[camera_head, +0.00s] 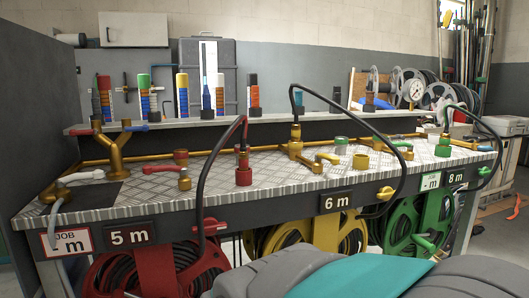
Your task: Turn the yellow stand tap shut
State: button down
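The yellow stand (295,143) rises from the middle of the bench top, with a black hose joined at its top that loops right and down. A yellow lever (328,158) lies beside its base on the right, with a brass fitting below it. Another yellow tap handle (385,193) sits at the bench's front edge, near the hose's lower end. I cannot tell from here whether either tap is open or shut. My gripper is not in view; grey and teal parts of my own arm fill the bottom of the picture.
The checker-plate bench (215,199) carries a red stand (243,165), a green stand (443,146) and a brass Y-shaped pipe (112,152) at left. Red (205,228) and green taps are on the front. Hose reels sit below. Loose collars lie on the top.

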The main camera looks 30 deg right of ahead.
aim_at(335, 160)
jog(key=z, duration=1.25)
jog(key=k+j+z, duration=0.2)
jog(key=k, duration=0.25)
jog(key=k+z, duration=0.2)
jog(key=k, duration=0.3)
